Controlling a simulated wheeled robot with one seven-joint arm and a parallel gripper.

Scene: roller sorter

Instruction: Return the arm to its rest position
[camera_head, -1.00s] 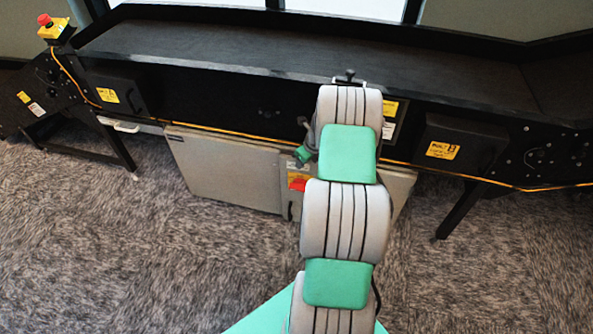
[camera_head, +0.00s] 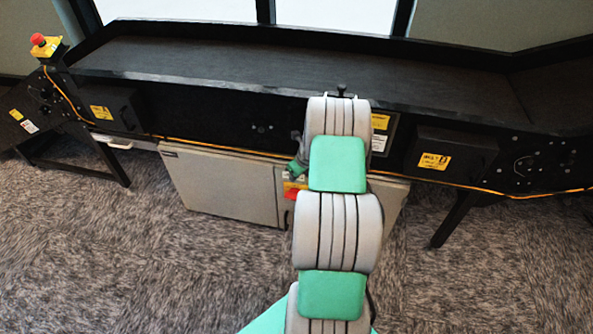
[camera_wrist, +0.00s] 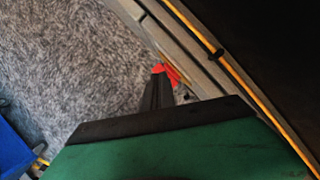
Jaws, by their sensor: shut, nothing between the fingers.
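My arm reaches forward from the bottom of the head view towards the black conveyor (camera_head: 215,62), its grey and green links stacked nearly in line. The links hide most of the gripper in that view. In the wrist view my gripper (camera_wrist: 158,74) shows dark fingers that are shut with nothing between them. The fingertips point towards a red switch (camera_wrist: 171,73) on the grey cabinet, which lies beyond them. I cannot tell the distance between them.
The grey cabinet (camera_head: 222,185) stands under the conveyor, with its red switch (camera_head: 294,190) beside my arm. A red emergency button (camera_head: 38,40) sits at the far left. A yellow cable (camera_head: 225,148) runs along the conveyor's front. Carpet (camera_head: 110,255) lies open in front.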

